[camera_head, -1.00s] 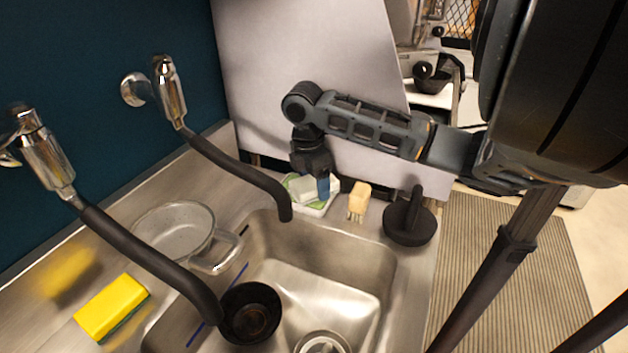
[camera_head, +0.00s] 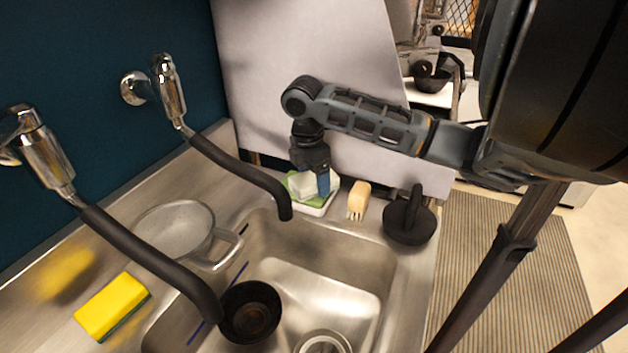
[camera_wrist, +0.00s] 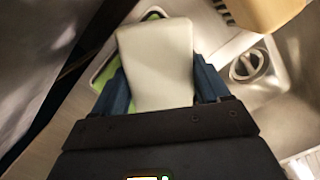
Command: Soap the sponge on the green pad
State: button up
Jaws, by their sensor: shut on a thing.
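A white block (camera_head: 300,185), which looks like a bar of soap, is between the blue fingers of my gripper (camera_head: 313,182). In the wrist view the block (camera_wrist: 157,62) fills the space between the two fingers, and my gripper is shut on it. It is over a small white dish (camera_head: 317,210) with a green lining (camera_head: 291,178); I cannot tell whether it still touches the dish. A yellow sponge (camera_head: 110,303) with a green pad (camera_head: 128,320) on its underside lies yellow side up on the steel counter at the lower left, far from my gripper.
Two black faucet hoses (camera_head: 240,172) reach over the counter.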

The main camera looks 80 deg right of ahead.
jog(key=shift+r, duration=3)
